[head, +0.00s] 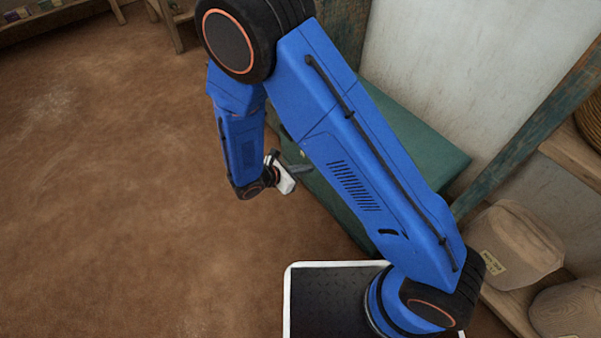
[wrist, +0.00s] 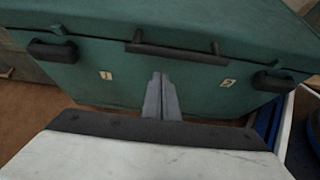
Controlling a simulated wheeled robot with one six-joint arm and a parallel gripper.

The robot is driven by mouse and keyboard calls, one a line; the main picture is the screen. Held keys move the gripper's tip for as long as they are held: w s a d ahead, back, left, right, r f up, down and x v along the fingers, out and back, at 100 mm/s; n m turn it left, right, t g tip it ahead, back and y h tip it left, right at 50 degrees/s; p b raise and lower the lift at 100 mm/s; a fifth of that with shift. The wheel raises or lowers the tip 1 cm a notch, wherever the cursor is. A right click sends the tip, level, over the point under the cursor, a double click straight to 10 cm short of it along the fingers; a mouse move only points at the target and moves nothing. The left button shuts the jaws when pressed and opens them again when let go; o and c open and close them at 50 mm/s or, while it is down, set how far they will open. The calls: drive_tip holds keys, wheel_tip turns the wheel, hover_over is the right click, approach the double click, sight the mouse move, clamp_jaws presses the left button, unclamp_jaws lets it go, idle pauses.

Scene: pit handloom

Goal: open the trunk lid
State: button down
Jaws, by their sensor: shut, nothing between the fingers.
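The green trunk (head: 425,140) stands against the pale wall, partly hidden behind my arm in the head view. In the wrist view its front face (wrist: 130,85) fills the upper part, and its lid (wrist: 190,15) lies down on top. A dark bar handle (wrist: 175,52) runs along the middle of the lid's front edge. Black fittings sit at the left (wrist: 52,50) and right (wrist: 272,82) of the front, by small labels marked 1 and 2. My gripper (wrist: 160,80) is shut and empty, below the bar handle in the picture; contact cannot be told.
A shelf at the right holds a tan sack-like bundle (head: 515,243) and other rounded goods. A weathered teal post (head: 530,125) stands between the trunk and the shelf. The brown floor (head: 110,190) to the left is clear.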

drive_tip(key=shift+w+d+r, duration=0.1)
drive_tip(key=shift+d+r, duration=0.05)
drive_tip(key=shift+r, duration=0.45)
drive_tip(key=shift+w+d+r, duration=0.1)
drive_tip(key=shift+r, duration=0.5)
drive_tip(key=shift+r, duration=0.1)
drive_tip(key=w+d+r+g+y, duration=0.1)
drive_tip(key=w+d+r+y, duration=0.15)
drive_tip(key=r, duration=0.75)
drive_tip(key=w+d+r+g+y, duration=0.2)
drive_tip(key=d+r, duration=0.2)
drive_tip(key=r, duration=0.5)
drive_tip(key=w+d+r+g+y, duration=0.1)
drive_tip(key=w+d+r+y, duration=0.15)
drive_tip(key=r, duration=0.75)
drive_tip(key=w+d+r+g+y, duration=0.2)
drive_tip(key=w+d+r, duration=0.5)
drive_tip(key=d, duration=0.5)
drive_tip(key=w+d+r+g+y, duration=0.2)
drive_tip(key=w+d+r+y, duration=0.1)
drive_tip(key=w+d+r, duration=0.5)
drive_tip(key=shift+w+d+r+g, duration=0.35)
drive_tip(key=shift+w+d, duration=0.8)
drive_tip(key=shift+d, duration=1.15)
